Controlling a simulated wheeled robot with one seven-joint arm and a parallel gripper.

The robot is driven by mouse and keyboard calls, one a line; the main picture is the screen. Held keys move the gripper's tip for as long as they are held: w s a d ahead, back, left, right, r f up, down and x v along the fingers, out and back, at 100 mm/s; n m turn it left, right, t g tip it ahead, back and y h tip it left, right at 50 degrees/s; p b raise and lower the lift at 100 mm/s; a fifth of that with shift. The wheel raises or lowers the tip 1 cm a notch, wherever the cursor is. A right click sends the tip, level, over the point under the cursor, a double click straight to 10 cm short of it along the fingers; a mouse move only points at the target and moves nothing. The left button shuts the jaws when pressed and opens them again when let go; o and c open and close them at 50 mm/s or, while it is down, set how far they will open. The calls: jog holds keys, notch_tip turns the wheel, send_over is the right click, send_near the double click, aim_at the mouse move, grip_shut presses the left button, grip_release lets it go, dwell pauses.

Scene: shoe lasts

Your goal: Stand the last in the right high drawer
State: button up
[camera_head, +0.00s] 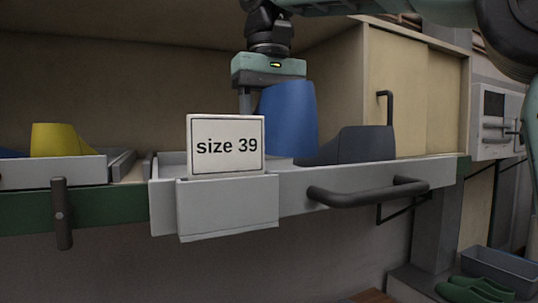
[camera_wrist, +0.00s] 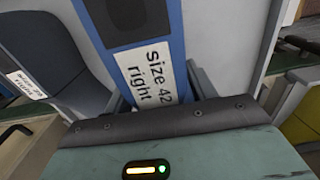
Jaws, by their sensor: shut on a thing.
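My gripper (camera_head: 262,92) points down and is shut on a blue last (camera_head: 290,118), which is upright. The wrist view shows the blue last (camera_wrist: 136,48) between the fingers, with a label reading "size 42 right". The last is over an open pale grey drawer (camera_head: 330,183), whose front card (camera_head: 226,145) reads "size 39". I cannot tell whether its underside touches the drawer floor; the card hides part of that area. A dark grey last (camera_head: 362,145) is in the same drawer, just right of the blue one.
Another open drawer (camera_head: 55,171) at the left holds a yellow last (camera_head: 57,141) and part of a blue one. A dark bar handle (camera_head: 368,192) sticks out from the size 39 drawer. A cabinet (camera_head: 365,85) stands behind. Green clogs (camera_head: 475,289) lie low at the right.

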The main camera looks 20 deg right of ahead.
jog(key=shift+f+p, duration=0.35)
jog(key=shift+f, duration=1.8)
jog(key=o, duration=1.6)
jog(key=shift+f, duration=0.15)
jog(key=shift+o, duration=0.2)
